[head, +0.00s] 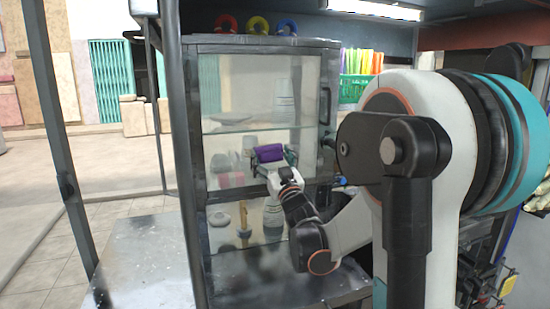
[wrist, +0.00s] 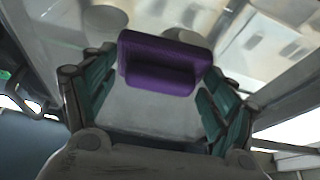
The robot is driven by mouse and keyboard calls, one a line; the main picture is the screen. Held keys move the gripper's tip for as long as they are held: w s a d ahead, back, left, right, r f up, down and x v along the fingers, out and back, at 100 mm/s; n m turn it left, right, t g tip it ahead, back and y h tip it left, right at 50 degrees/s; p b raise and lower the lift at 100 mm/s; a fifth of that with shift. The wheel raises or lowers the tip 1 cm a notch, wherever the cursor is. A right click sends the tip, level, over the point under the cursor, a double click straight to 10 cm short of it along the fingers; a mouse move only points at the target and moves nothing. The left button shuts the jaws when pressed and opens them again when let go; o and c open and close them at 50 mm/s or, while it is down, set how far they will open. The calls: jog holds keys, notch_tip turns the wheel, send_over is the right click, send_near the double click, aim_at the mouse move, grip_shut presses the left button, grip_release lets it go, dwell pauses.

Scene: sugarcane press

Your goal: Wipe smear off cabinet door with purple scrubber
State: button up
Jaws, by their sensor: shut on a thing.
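A purple scrubber (wrist: 162,68) is held between the fingers of my gripper (wrist: 160,92) in the wrist view. The scrubber also shows in the head view (head: 269,153), at the glass-fronted cabinet door (head: 262,92). My gripper, seen in the head view (head: 272,165), is in front of the door near its middle rail. The scrubber is close to the glass, but I cannot tell whether it touches. I cannot make out a distinct smear on the glass.
Blurred bowls and other items show behind the glass. Red, yellow and blue rings (head: 258,25) sit on the cabinet top. A green basket (head: 353,88) with colored items stands at right. A metal counter (head: 145,262) lies at left.

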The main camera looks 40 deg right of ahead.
aim_at(283, 147)
jog(key=shift+w+a, duration=0.35)
jog(key=shift+a, duration=0.85)
jog(key=shift+w+a, duration=0.35)
jog(key=shift+a, duration=0.9)
jog(key=shift+w+a, duration=0.35)
jog(key=shift+a, duration=0.85)
jog(key=shift+r+p, duration=0.55)
jog(key=shift+r, duration=0.3)
jog(key=shift+s+d+f, duration=0.1)
jog(key=shift+s+d, duration=0.3)
jog(key=shift+d, duration=0.9)
jog(key=shift+s+d+r, duration=0.1)
jog(key=shift+s+d, duration=0.25)
jog(key=shift+d, duration=0.9)
jog(key=shift+s+d+f, duration=0.1)
jog(key=shift+s+d, duration=0.3)
jog(key=shift+d, duration=0.9)
jog(key=shift+s+d, duration=0.25)
jog(key=shift+d, duration=0.75)
jog(key=shift+s+d, duration=0.2)
jog(key=shift+d, duration=0.75)
jog(key=shift+s+a, duration=0.3)
jog(key=shift+s, duration=0.65)
jog(key=shift+s+a, duration=0.25)
jog(key=shift+s, duration=0.7)
jog(key=shift+s+a, duration=0.3)
jog(key=shift+s, duration=0.65)
jog(key=shift+s, duration=0.15)
